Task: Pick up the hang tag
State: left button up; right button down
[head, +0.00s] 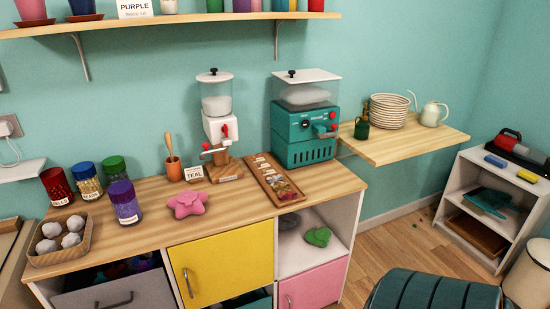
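I cannot surely pick out a hang tag in the head view. A small white card reading TEAL (193,173) stands on the wooden countertop (145,240), in front of the white machine and beside a wooden cup with a utensil. A larger white card reading PURPLE (135,8) stands on the wall shelf at the top. Neither of my grippers shows in this view.
The countertop holds jars (124,202), a tray of pale balls (60,242), a pink star-shaped thing (187,204), a white machine (218,110), a teal machine (304,118) and a sectioned wooden tray (272,178). Bare wood lies around the pink thing.

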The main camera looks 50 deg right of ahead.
aim_at(259, 166)
jog(key=z, duration=1.55)
